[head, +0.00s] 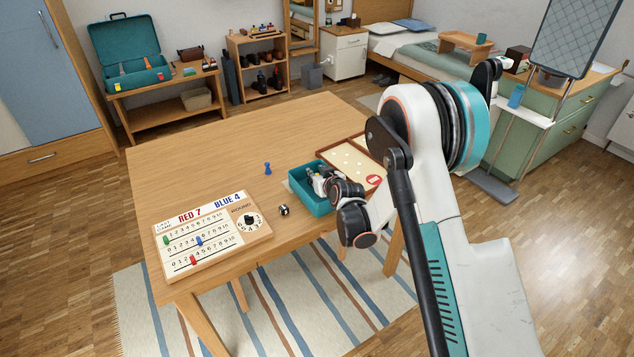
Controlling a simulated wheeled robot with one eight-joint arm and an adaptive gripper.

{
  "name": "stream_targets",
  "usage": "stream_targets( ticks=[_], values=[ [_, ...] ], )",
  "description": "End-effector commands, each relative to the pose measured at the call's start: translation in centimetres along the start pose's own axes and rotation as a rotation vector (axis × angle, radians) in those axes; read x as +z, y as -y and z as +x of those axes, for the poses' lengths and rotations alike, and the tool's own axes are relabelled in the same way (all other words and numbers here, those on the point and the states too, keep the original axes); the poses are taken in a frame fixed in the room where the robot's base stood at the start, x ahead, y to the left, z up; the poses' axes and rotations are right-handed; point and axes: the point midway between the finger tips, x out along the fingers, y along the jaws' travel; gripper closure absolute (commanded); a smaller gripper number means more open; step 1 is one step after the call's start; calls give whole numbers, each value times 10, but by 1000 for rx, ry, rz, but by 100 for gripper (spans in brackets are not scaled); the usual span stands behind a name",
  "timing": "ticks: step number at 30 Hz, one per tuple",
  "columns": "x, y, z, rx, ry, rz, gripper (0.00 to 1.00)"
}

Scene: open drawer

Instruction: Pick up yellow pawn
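I cannot make out a yellow pawn in the head view. A small teal box (304,203) stands open on the wooden table (215,140). My gripper (318,183) is at the box's opening, with my arm reaching in from the right. The fingers are small and partly hidden by my wrist, so I cannot tell whether they are open or shut or hold anything. Most of the inside of the box is hidden. A blue pawn (267,169) stands upright on the bare table, left of and behind the box.
A dark die (284,210) lies left of the box. A scoreboard (211,236) with coloured pegs lies at the table's front left. A wooden-rimmed tray (345,183) is behind the box on the right, partly hidden by my arm. The table's back left is clear.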

Motion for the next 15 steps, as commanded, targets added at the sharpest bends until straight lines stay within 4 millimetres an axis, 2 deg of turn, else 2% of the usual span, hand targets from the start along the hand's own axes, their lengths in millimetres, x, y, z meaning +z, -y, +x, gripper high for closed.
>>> stream_targets(
  ticks=[3,6,7,15],
  values=[
    [0,0,0,0,0,0,75],
    [0,0,0,0,0,0,93],
    [0,0,0,0,0,0,94],
    [0,0,-1,0,0,0,94]
  ],
)
